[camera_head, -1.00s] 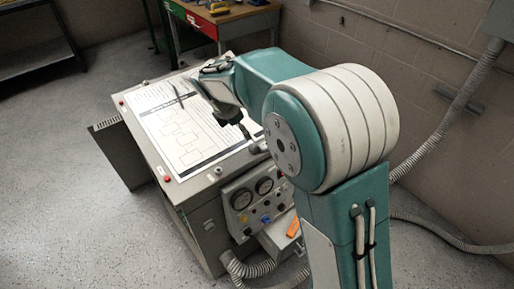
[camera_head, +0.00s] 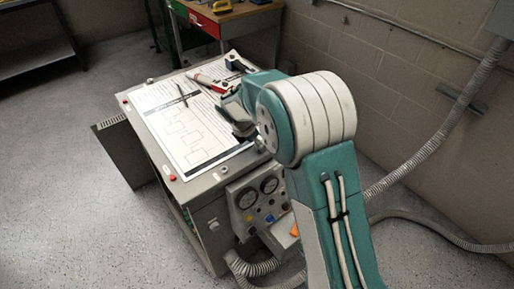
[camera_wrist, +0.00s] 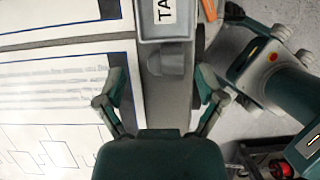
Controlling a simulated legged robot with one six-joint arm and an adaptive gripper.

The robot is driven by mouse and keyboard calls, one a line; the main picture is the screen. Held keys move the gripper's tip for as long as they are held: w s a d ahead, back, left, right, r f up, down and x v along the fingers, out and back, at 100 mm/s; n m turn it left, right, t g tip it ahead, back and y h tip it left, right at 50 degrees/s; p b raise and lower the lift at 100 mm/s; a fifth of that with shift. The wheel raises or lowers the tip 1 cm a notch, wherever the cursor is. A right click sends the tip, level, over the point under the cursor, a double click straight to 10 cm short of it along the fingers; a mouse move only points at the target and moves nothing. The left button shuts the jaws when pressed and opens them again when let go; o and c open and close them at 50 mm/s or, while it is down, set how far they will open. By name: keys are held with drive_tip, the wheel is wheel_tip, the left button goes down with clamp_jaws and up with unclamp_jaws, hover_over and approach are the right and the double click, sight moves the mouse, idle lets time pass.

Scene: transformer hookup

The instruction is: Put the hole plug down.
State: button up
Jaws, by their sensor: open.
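My gripper (camera_wrist: 158,78) is open in the wrist view, with its two fingers spread over the cabinet top near the edge. A dark grey rounded piece (camera_wrist: 168,62), which may be the hole plug, shows between the fingertips, against a grey box (camera_wrist: 176,28) with a partly cut-off "TA" label. I cannot tell whether it touches the surface. In the head view my gripper (camera_head: 238,118) is low over the right side of the cabinet top, largely hidden by my arm. No hole plug can be made out there.
A printed sheet (camera_head: 185,125) covers much of the grey cabinet top. A pen (camera_head: 182,93), a red-and-white tool (camera_head: 207,80) and a dark block (camera_head: 237,63) lie towards the back. Gauges (camera_head: 258,190) and a corrugated hose (camera_head: 252,266) are on the front side.

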drive_tip(key=shift+w+d+f, duration=0.15)
drive_tip(key=shift+d+f, duration=0.3)
drive_tip(key=shift+f, duration=0.1)
drive_tip(key=shift+d, duration=0.3)
drive_tip(key=shift+a, duration=0.3)
clamp_jaws()
drive_tip(key=shift+a, duration=0.15)
drive_tip(key=shift+d+r, duration=0.25)
drive_tip(key=shift+r, duration=0.15)
wheel_tip(320, 180, up, 2)
drive_tip(key=shift+r, duration=0.15)
drive_tip(key=s+d+r, duration=0.8)
drive_tip(key=s+r, duration=0.2)
drive_tip(key=s, duration=0.1)
drive_tip(key=shift+s, duration=0.25)
